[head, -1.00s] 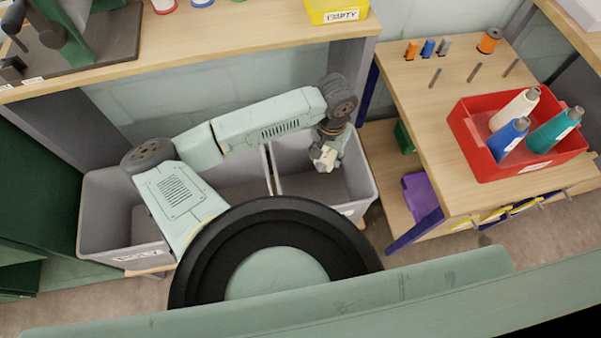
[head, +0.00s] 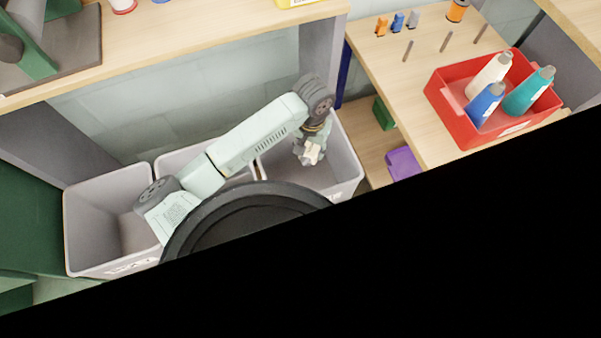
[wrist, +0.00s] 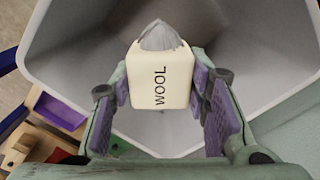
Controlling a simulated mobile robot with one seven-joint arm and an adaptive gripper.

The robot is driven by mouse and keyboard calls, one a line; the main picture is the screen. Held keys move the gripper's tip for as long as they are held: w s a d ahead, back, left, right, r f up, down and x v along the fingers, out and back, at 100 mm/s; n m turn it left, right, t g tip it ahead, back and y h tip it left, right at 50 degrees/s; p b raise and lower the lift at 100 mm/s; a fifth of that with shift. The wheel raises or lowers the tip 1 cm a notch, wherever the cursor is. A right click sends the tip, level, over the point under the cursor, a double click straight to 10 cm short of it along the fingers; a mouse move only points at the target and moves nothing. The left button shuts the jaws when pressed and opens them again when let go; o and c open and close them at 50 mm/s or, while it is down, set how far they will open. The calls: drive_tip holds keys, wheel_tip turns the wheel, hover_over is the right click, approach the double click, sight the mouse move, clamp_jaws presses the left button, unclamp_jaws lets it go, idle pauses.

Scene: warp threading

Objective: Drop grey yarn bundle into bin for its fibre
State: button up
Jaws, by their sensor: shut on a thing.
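The grey yarn bundle (wrist: 162,36) shows as a grey tuft above a cream band marked "WOOL" (wrist: 160,88) in the wrist view. My gripper (wrist: 160,98) is shut on the bundle, one purple-padded finger on each side of the band. In the head view my gripper (head: 309,153) is over the right-hand grey bin (head: 344,160), pointing down into it. The wrist view shows the same bin (wrist: 270,50) open and empty below the bundle. Its label is not readable.
The left grey bin (head: 85,215) and middle grey bin (head: 175,160) stand beside it, the middle one partly hidden by my arm. A wooden table (head: 400,90) with a red tray (head: 450,115) of cones stands at right. A wooden shelf (head: 180,50) is behind the bins.

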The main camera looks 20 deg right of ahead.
drive_tip(key=o, duration=1.1)
drive_tip(key=shift+r, duration=0.15)
wheel_tip(320, 180, up, 12)
drive_tip(key=shift+f, duration=0.1)
